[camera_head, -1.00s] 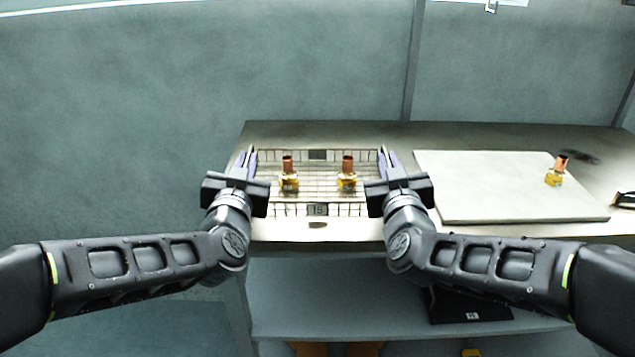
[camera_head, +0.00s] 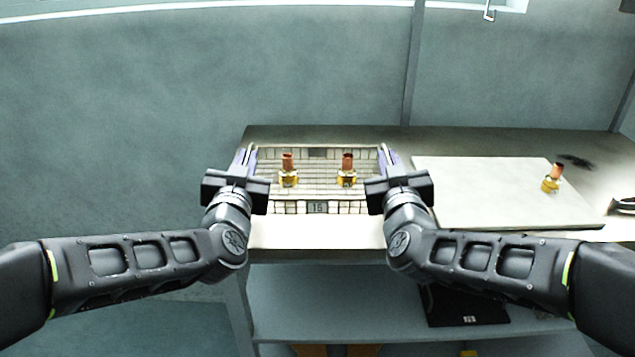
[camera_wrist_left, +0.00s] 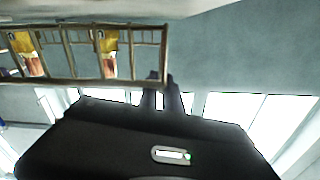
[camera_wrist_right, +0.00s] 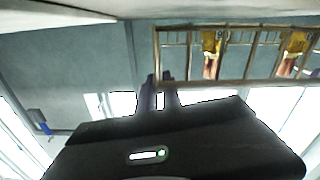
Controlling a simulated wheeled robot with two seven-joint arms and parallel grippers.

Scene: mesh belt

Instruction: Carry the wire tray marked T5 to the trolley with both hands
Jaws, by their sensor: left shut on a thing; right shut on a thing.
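The wire tray (camera_head: 318,208) hangs level between my two grippers in front of me, its front tag reading like T5 or 15. Two copper-and-brass fittings stand upright in it, one left (camera_head: 288,171) and one right (camera_head: 347,171). My left gripper (camera_head: 246,160) is shut on the tray's left end, and my right gripper (camera_head: 388,160) is shut on its right end. Both wrist views show the tray's wire side, upside down, at the fingers (camera_wrist_left: 160,80) (camera_wrist_right: 160,80). The tray is over the table; I cannot tell how large any gap beneath it is. No trolley is in view.
The table (camera_head: 300,236) extends right, with a pale flat board (camera_head: 480,190) close to the tray's right. Another fitting (camera_head: 553,178) stands on the board's right part. A dark flat item (camera_head: 465,305) lies on the lower shelf (camera_head: 340,305). Open floor shows left of the table.

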